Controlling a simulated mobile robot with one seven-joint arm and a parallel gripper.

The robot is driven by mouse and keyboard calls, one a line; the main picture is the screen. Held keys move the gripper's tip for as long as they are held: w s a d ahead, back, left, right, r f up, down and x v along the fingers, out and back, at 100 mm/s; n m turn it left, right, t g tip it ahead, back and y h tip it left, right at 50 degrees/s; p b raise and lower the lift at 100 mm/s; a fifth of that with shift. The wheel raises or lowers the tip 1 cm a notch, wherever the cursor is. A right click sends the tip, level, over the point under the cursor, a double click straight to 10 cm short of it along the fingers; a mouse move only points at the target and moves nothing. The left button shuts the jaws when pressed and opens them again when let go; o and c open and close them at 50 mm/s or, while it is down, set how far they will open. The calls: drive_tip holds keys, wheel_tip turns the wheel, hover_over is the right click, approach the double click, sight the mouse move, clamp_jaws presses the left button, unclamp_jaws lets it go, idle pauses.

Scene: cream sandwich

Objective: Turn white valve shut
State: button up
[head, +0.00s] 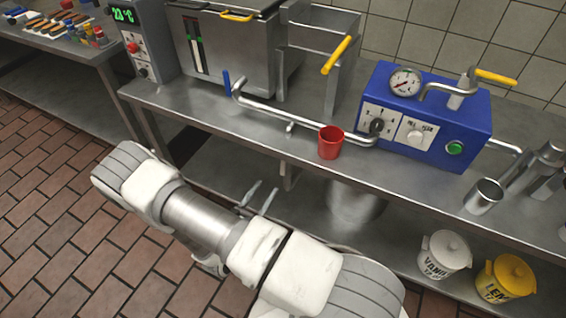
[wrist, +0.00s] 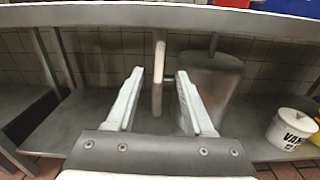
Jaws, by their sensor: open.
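A pale, whitish upright handle (wrist: 159,65) hangs below the table edge in the wrist view; its lower end is greyer. It looks like the white valve. In the head view a light upright piece (head: 288,176) under the table front may be the same thing. My gripper (head: 261,197) is open and empty, low in front of the table. In the wrist view its two fingers (wrist: 160,78) stand either side of the handle in the picture, with the handle farther off. I see no contact. The valve's body and pipe connection cannot be made out.
The steel table (head: 225,125) overhangs the lower shelf (wrist: 110,110). A metal vessel (wrist: 211,75) stands right of the handle. White (head: 445,252) and yellow (head: 505,277) tubs sit farther right. A red cup (head: 330,143) and blue machine (head: 435,112) are on the table.

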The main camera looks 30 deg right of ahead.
sight(283, 163)
drive_tip(key=b+x, duration=0.1)
drive_tip(key=x, duration=1.1)
drive_tip(key=shift+w+d, duration=0.2)
clamp_jaws()
idle(0.9)
